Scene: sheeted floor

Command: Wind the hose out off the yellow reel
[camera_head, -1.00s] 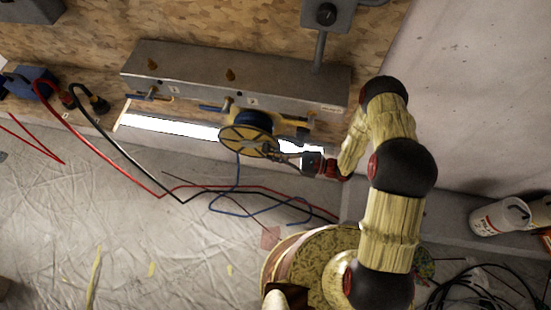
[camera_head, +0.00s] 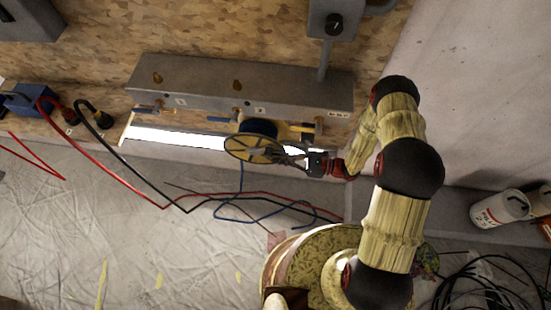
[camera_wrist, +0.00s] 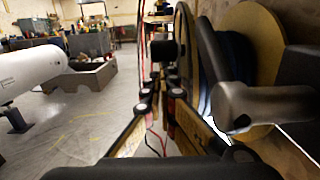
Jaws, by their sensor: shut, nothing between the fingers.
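The yellow reel (camera_head: 239,151) is a spoked disc with a dark blue drum, mounted below a grey wall panel. The blue hose (camera_head: 241,178) hangs from it and lies in a loose loop on the floor. My gripper (camera_head: 283,156) is shut and empty at the reel's right side, its tips close to or over the disc's face; I cannot tell whether they touch it. In the wrist view, the reel (camera_wrist: 255,28) fills the right side, with a grey rounded part in front of it. My gripper's fingers (camera_wrist: 160,78) point forward to the left of the reel.
The grey panel (camera_head: 210,88) with small taps is above the reel. Red and black cables (camera_head: 140,185) run across the sheeted floor from a blue box (camera_head: 28,100). A white canister (camera_head: 497,210) and coiled black cables (camera_head: 490,280) are at the right.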

